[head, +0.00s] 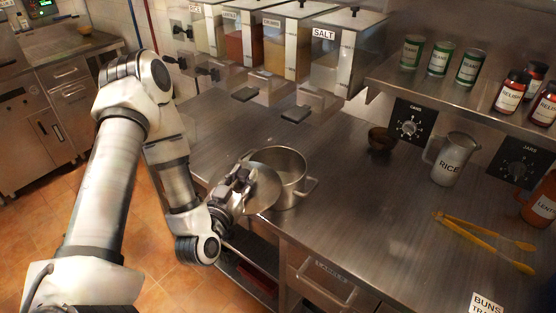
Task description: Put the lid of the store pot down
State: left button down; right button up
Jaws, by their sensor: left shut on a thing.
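The store pot (291,188) is a steel pot with side handles, standing on the steel counter near its front edge. Its mouth is open toward me. The lid (266,190) is a round steel disc, held tilted at the pot's left front side. It overlaps the pot in the head view; I cannot tell whether they touch. My left gripper (241,182) is shut on the lid at its left side, and hides part of it. My right gripper is not in view.
A small dark bowl (381,138), a jug marked RICE (452,158) and yellow tongs (484,241) are on the counter (365,225). Labelled dispensers (340,58) hang above the back. Cans (438,58) and jars stand on a shelf. Counter right of the pot is clear.

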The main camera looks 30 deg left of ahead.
aim_at(262, 168)
pick_arm(q)
jog(key=shift+s+d, duration=0.15)
jog(key=shift+s, duration=0.05)
jog(key=w+f+b, duration=0.1)
jog(key=w+b, duration=0.1)
jog(key=shift+f+b, duration=0.2)
jog(key=shift+b, duration=0.15)
jog(key=b+x, duration=0.2)
jog(key=b, duration=0.1)
jog(key=b+x, duration=0.2)
jog(key=b, duration=0.2)
jog(key=shift+d, duration=0.25)
jog(key=shift+w+r+p, duration=0.2)
jog(key=shift+w+p, duration=0.2)
jog(key=shift+w, duration=0.2)
jog(key=shift+w+r+p, duration=0.2)
jog(key=shift+w+p, duration=0.15)
jog(key=shift+w, duration=0.2)
jog(key=w+f+p, duration=0.3)
jog(key=w+f, duration=0.1)
jog(key=w, duration=0.4)
jog(key=shift+w+a+f, duration=0.2)
jog(key=shift+w+a, duration=0.05)
jog(key=shift+a, duration=0.2)
jog(key=c, duration=0.8)
grip_release()
jog(key=shift+f, duration=0.1)
